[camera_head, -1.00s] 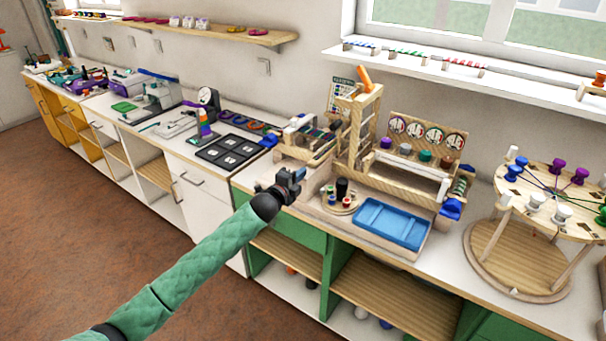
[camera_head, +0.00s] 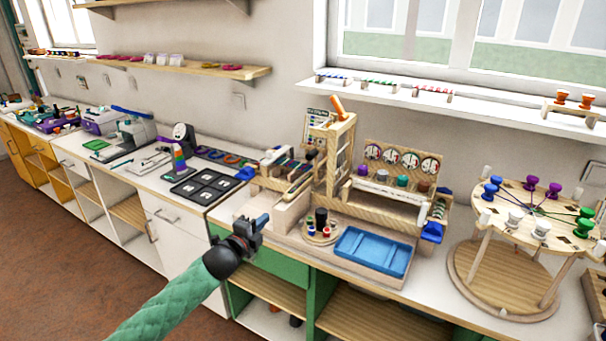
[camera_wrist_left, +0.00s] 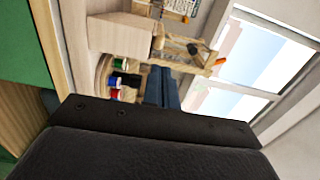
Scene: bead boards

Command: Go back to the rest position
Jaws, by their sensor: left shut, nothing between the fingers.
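My left gripper (camera_head: 254,226) is in front of the counter, a little above its front edge, at the end of my green-sleeved arm. It is shut with nothing held. In the left wrist view its dark blue fingers (camera_wrist_left: 162,88) are together, pointing toward the wooden stand. The large dark wrist body hides the lower part of that view. My right gripper shows in neither view.
A wooden bead station with a blue tray (camera_head: 372,251) stands right of the gripper. A round bobbin stand (camera_head: 505,275) is farther right. A black four-square board (camera_head: 205,187) lies behind left. Open floor (camera_head: 60,260) lies left of the arm.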

